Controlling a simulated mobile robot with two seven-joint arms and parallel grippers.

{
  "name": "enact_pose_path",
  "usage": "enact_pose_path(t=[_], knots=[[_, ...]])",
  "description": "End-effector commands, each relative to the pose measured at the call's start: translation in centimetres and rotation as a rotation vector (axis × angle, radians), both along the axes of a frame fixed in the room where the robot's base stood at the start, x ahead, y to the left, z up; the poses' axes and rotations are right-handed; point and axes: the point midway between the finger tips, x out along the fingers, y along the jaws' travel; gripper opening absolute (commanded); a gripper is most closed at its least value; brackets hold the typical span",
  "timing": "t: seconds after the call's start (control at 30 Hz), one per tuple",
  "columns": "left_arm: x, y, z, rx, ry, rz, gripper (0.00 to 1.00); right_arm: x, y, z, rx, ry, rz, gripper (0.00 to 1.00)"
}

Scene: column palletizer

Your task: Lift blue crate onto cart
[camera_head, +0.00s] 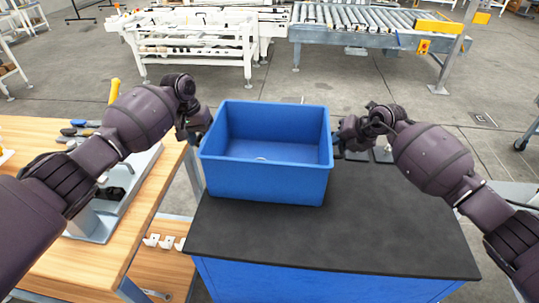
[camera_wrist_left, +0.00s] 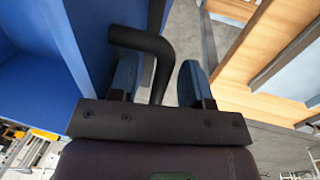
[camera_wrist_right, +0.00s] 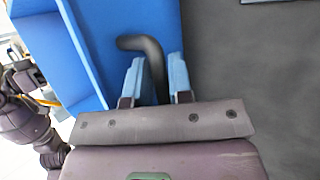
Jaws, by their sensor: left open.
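The blue crate (camera_head: 265,180) is upright and looks empty, over the far left part of the black top (camera_head: 380,235) of a blue-sided cart. Whether its bottom touches the top is hard to see. My left gripper (camera_head: 203,125) is at the crate's left side. In the left wrist view its fingers (camera_wrist_left: 158,80) stand apart around a dark bent handle (camera_wrist_left: 150,42). My right gripper (camera_head: 340,145) is at the right side. In the right wrist view its fingers (camera_wrist_right: 155,80) flank the other handle (camera_wrist_right: 150,45) closely; whether they press on it is unclear.
A wooden workbench (camera_head: 150,225) with tools and a grey tray stands on the left, close beside the cart. A roller conveyor (camera_head: 350,18) and white frames (camera_head: 190,40) stand farther back. The near and right parts of the black top are bare.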

Motion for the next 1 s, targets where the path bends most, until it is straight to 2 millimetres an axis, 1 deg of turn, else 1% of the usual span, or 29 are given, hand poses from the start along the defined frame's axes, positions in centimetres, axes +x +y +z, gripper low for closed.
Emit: enact_pose_path(t=[0.1, 0.13, 0.2, 0.27, 0.4, 0.43, 0.77, 1.0], knots=[[0.0, 0.0, 0.0, 0.0, 0.0, 0.0, 0.44, 0.0, 0.0, 0.0, 0.0, 0.0, 0.0, 0.2], [0.0, 0.0, 0.0, 0.0, 0.0, 0.0, 0.43, 0.0, 0.0, 0.0, 0.0, 0.0, 0.0, 0.19], [0.0, 0.0, 0.0, 0.0, 0.0, 0.0, 0.32, 0.0, 0.0, 0.0, 0.001, 0.0, 0.0, 0.08], [0.0, 0.0, 0.0, 0.0, 0.0, 0.0, 0.23, 0.0, 0.0, 0.0, 0.001, 0.0, 0.0, 0.0], [0.0, 0.0, 0.0, 0.0, 0.0, 0.0, 0.01, 0.0, 0.0, 0.0, 0.001, 0.0, 0.0, 0.0], [0.0, 0.0, 0.0, 0.0, 0.0, 0.0, 0.0, 0.0, 0.0, 0.0, 0.001, 0.0, 0.0, 0.0], [0.0, 0.0, 0.2, 0.0, -0.002, -0.001, 0.0, 0.1, 0.0, 0.2, 0.002, -0.002, 0.0, 0.0], [0.1, 0.0, 1.1, 0.0, -0.004, 0.0, 0.0, 0.1, 0.0, 1.1, 0.002, -0.005, 0.0, 0.0]])
